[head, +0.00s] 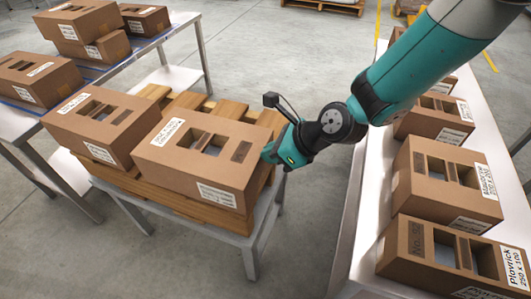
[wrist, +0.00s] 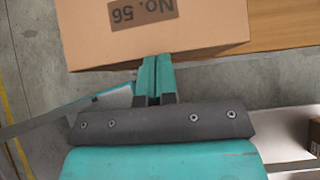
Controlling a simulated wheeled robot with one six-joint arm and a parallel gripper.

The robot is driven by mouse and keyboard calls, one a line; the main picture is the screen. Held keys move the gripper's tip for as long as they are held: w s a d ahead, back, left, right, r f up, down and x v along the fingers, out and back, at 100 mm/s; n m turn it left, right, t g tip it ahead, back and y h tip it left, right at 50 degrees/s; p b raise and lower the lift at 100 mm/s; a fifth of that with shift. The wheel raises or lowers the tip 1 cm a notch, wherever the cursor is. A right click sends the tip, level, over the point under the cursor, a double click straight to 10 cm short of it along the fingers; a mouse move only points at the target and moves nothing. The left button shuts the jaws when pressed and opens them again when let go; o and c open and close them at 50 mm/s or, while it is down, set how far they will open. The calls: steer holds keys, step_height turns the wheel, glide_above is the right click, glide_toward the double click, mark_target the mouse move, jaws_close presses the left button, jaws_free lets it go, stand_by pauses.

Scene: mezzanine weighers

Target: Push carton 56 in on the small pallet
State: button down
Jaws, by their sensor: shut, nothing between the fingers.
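Carton 56 (wrist: 225,25) is a brown box with a dark "No. 56" label on top in the wrist view. In the head view it appears to be the right-hand carton (head: 180,172) on the small pallet (head: 228,108), with two openings in its top. The wooden pallet also shows in the wrist view (wrist: 285,28), right of the carton. My gripper (wrist: 156,62) is shut and empty, its fingertips at the carton's near side; I cannot tell whether they touch. In the head view my gripper (head: 268,155) is at the carton's right end, its tips partly hidden.
Another carton (head: 95,125) stands on the pallet to the left, with a narrow gap between. A grey table (head: 235,238) carries the pallet. A long bench (head: 345,240) with several cartons stands right. More cartons stand on tables at upper left. Bare pallet slats show behind.

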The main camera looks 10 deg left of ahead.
steer(key=shift+w+a, duration=0.1)
steer(key=shift+a, duration=0.1)
steer(key=d+f+p+v, duration=0.2)
steer(key=v, duration=1.1)
steer(key=shift+s, duration=0.25)
